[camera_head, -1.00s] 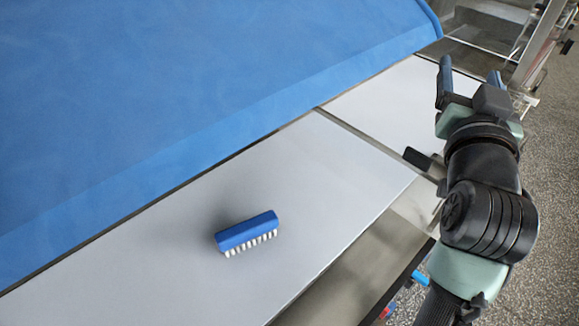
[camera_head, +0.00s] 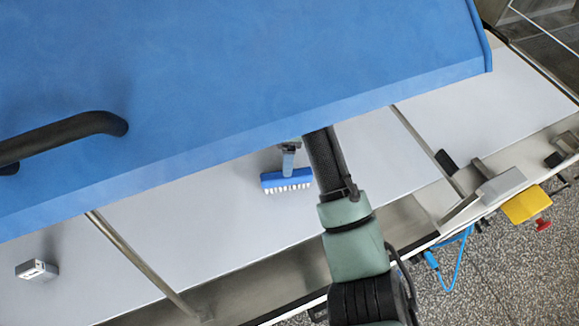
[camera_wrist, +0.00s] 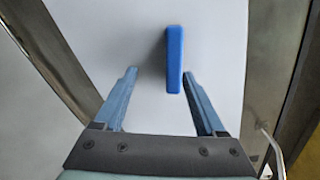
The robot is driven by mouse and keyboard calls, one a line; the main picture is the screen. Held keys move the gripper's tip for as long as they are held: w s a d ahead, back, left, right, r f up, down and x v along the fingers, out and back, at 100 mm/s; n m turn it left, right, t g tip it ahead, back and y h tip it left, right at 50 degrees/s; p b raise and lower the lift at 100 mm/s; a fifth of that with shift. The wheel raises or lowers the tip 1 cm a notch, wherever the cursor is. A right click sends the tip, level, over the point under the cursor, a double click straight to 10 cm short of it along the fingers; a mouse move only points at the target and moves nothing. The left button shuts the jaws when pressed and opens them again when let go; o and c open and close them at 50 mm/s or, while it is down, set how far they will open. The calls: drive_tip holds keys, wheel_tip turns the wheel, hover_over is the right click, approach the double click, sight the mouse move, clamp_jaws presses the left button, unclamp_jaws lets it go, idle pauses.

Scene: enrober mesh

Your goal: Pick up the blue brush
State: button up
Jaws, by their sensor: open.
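The blue brush (camera_head: 287,181), a block with white bristles, lies on the white surface below the blue cover in the head view. In the wrist view the blue brush (camera_wrist: 175,60) appears as a narrow upright bar, ahead of my gripper (camera_wrist: 158,88) and between the lines of its two fingers, closer to the right one. My gripper is open and empty. In the head view one finger of my gripper (camera_head: 289,160) shows just behind the brush; the rest is hidden by my arm and the blue cover.
The blue cover (camera_head: 250,70) with a black handle (camera_head: 65,135) overhangs the white surface (camera_head: 200,230). A metal bar (camera_head: 140,262) crosses the surface at left, near a small grey box (camera_head: 37,270). A yellow box with a red button (camera_head: 525,205) sits at right.

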sight(287, 180)
drive_tip(key=shift+s+d+r+n+g, duration=0.15)
drive_tip(key=shift+s+d+n+g, duration=0.1)
drive_tip(key=shift+s+n+g, duration=0.25)
drive_tip(key=shift+s, duration=0.2)
wheel_tip(287, 180, down, 3)
drive_tip(key=shift+s+r+n+b, duration=0.1)
drive_tip(key=shift+n+b, duration=0.2)
drive_tip(key=shift+b, duration=0.5)
drive_tip(key=f, duration=0.1)
drive_tip(key=f+p, duration=0.1)
drive_tip(key=f, duration=0.2)
drive_tip(key=shift+a+f, duration=0.3)
drive_tip(key=shift+f, duration=0.1)
drive_tip(key=shift+c, duration=0.3)
clamp_jaws()
